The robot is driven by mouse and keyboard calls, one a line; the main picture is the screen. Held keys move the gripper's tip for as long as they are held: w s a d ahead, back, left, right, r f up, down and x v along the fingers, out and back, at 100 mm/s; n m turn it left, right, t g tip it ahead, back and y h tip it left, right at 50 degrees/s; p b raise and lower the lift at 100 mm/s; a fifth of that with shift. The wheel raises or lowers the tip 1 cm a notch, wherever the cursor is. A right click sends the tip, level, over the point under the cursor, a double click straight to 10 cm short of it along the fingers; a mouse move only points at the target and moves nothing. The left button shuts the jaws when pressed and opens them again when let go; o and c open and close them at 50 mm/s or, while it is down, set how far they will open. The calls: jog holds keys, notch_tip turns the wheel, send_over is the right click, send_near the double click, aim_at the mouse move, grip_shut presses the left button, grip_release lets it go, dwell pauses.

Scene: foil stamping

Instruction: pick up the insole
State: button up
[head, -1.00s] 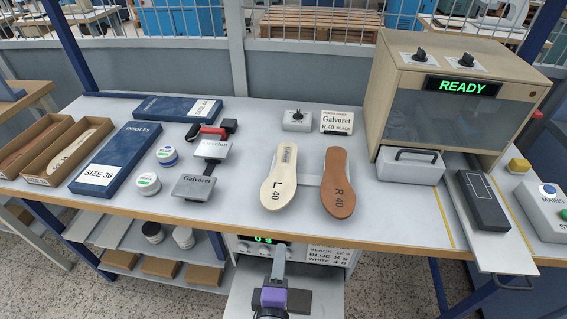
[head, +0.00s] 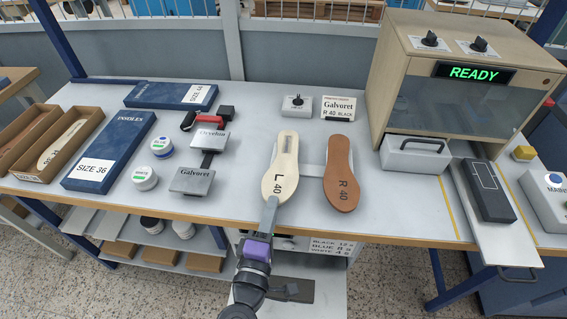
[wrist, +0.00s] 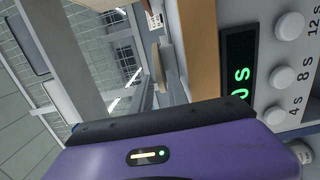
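Two insoles lie side by side on the table in the head view. The cream one marked L 40 (head: 283,165) is on the left, and the brown one marked R 40 (head: 340,178) is on the right. Both lie with the printed end toward the front edge. My gripper (head: 271,205) is at the front edge, its grey tip overlapping the area just below the cream insole's printed end. I cannot tell whether it touches. Its fingers show as one narrow piece, so their opening is unclear. In the wrist view the purple gripper body fills the bottom and no held object shows.
A card (head: 338,108) reading Galvoret R 40 BLACK stands behind the insoles. Stamp plates (head: 192,181) and ink jars (head: 145,177) are left. A press cabinet (head: 455,95) reading READY stands right. The table's wooden front edge (head: 400,238) is close to my gripper.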

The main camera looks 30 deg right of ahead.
aim_at(278, 194)
jog(key=shift+p+x, duration=0.5)
jog(key=shift+x, duration=1.8)
jog(key=shift+s+d, duration=0.15)
jog(key=shift+d, duration=0.05)
grip_shut()
